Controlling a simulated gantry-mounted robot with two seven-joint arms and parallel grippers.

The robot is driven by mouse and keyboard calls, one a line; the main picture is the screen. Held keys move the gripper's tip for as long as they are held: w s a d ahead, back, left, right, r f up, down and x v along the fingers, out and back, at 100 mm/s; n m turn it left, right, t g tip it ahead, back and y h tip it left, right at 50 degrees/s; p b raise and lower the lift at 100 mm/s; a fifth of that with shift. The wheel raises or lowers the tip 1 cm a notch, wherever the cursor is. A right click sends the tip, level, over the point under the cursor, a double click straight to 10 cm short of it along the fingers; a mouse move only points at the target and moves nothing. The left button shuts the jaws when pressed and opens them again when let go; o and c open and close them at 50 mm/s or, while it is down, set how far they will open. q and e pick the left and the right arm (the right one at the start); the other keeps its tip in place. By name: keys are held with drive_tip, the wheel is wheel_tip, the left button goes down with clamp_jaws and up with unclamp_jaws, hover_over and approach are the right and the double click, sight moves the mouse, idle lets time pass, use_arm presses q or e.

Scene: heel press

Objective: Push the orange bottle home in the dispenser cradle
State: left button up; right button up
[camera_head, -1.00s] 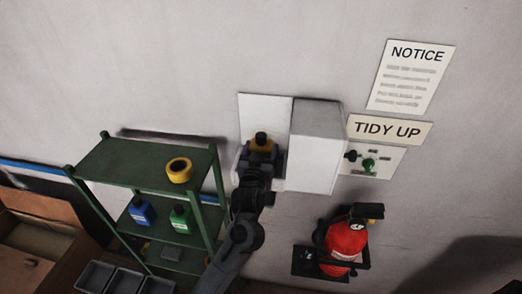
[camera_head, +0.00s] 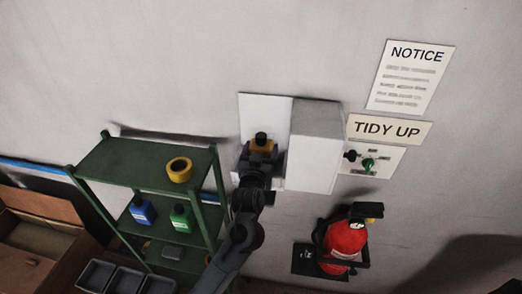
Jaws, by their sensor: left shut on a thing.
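The orange bottle (camera_head: 263,146) with its black cap stands upright at the white dispenser (camera_head: 265,112) on the wall, just left of the dispenser's box-shaped housing (camera_head: 317,150). My left gripper (camera_head: 261,158) reaches up from below and is in front of the bottle's lower part, shut on it. The cradle under the bottle is mostly hidden by my gripper and wrist, so I cannot tell how deep the bottle sits. My right gripper is not in view.
A green shelf (camera_head: 140,165) stands to the left, with a yellow tape roll (camera_head: 179,170), a blue bottle (camera_head: 142,211) and a green bottle (camera_head: 181,217). A red extinguisher (camera_head: 345,240) hangs at lower right. A panel with a green knob (camera_head: 369,164) is right of the housing.

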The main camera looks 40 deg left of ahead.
sight(261, 135)
use_arm(q)
drive_tip(key=shift+f, duration=0.1)
idle(0.7)
drive_tip(key=o, duration=1.1)
wheel_tip(261, 135, up, 5)
drive_tip(key=p, duration=0.5)
drive_tip(key=shift+f, duration=0.1)
drive_tip(key=shift+r+p, duration=0.95)
drive_tip(key=shift+r, duration=0.25)
